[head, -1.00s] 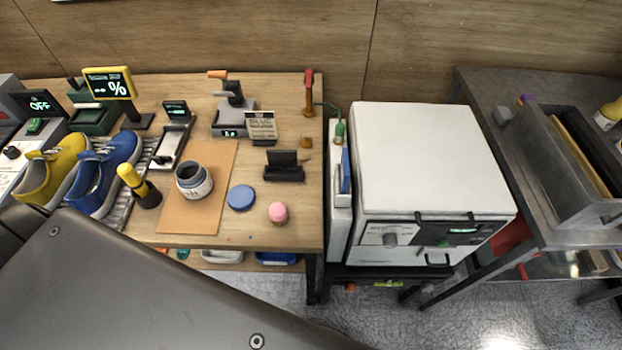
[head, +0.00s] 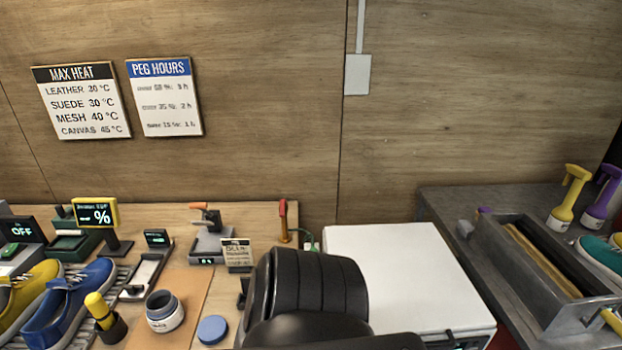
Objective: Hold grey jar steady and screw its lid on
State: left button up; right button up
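The grey jar (head: 164,311) stands upright and open on the brown mat (head: 196,283) on the wooden bench. It has a dark rim and a pale label. A round blue lid (head: 212,329) lies flat on the bench just right of the jar, apart from it. A large black part of my own arm fills the lower middle of the head view and covers the bench's right part. Neither gripper shows, and nothing is seen holding the jar or the lid.
Left of the jar stand a yellow-topped dark bottle (head: 104,318), a blue sneaker (head: 67,303) and a yellow sneaker (head: 27,290). A small scale (head: 209,245) stands behind. A white box-shaped machine (head: 395,268) is right of the bench. A metal trough (head: 540,270) is farther right.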

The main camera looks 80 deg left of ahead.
aim_at(165, 313)
jog(key=z, duration=0.1)
jog(key=k, duration=2.15)
jog(key=u, duration=0.3)
